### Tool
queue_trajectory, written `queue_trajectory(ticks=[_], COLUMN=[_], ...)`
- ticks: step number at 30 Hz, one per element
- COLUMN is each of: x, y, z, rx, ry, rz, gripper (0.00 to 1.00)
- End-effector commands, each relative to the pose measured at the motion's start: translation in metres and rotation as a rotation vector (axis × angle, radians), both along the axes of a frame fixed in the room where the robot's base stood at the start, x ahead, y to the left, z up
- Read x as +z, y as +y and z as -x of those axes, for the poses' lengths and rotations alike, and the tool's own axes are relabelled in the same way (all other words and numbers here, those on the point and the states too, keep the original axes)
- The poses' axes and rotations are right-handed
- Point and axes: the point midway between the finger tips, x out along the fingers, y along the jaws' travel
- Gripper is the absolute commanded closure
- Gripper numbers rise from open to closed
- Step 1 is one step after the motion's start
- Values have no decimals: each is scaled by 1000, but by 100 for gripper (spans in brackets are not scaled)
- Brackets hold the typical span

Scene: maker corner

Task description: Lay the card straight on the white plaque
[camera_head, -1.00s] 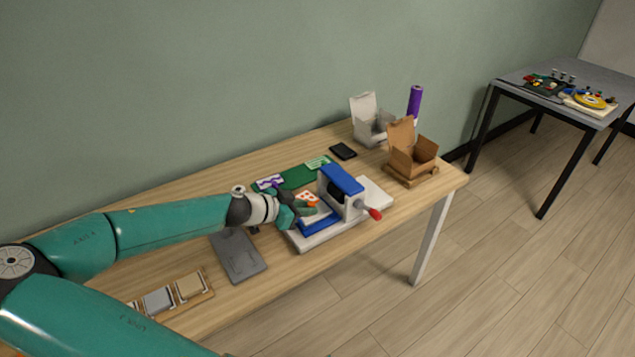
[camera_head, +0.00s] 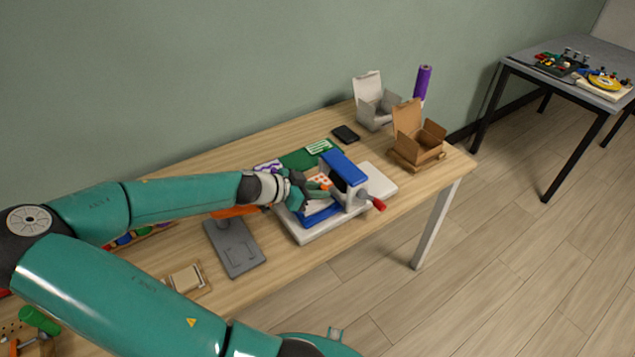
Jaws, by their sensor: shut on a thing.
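My gripper (camera_head: 318,190) is shut on an orange-and-white card (camera_head: 320,181), at the left side of a blue-and-white press. The gripper's fingers hide part of the card. Below it, a white flat surface, apparently the white plaque (camera_head: 316,208), shows in a blue holder (camera_head: 322,217) on the press's white base (camera_head: 309,236). The card seems to be above the plaque; I cannot tell whether they touch or how straight the card is.
The press's blue head (camera_head: 345,167) and red-knobbed handle (camera_head: 379,204) stand close right of my gripper. Purple (camera_head: 267,167) and green (camera_head: 318,146) patterned cards lie on a green mat (camera_head: 298,158) behind. A grey stand (camera_head: 235,250) is at left; open boxes (camera_head: 415,140) stand at right.

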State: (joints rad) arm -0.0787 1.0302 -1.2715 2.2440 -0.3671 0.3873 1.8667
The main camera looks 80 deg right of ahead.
Motion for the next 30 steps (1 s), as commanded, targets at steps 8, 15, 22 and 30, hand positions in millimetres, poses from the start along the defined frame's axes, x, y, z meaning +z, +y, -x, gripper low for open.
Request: queue_trajectory(ticks=[8, 15, 22, 30], x=[-26, -46, -56, -57], y=[-3, -5, -5, -5], z=[0, 0, 0, -1], rx=[0, 0, 0, 0], ry=[2, 2, 1, -1], rz=[-1, 0, -1, -1], gripper=[100, 100, 100, 100])
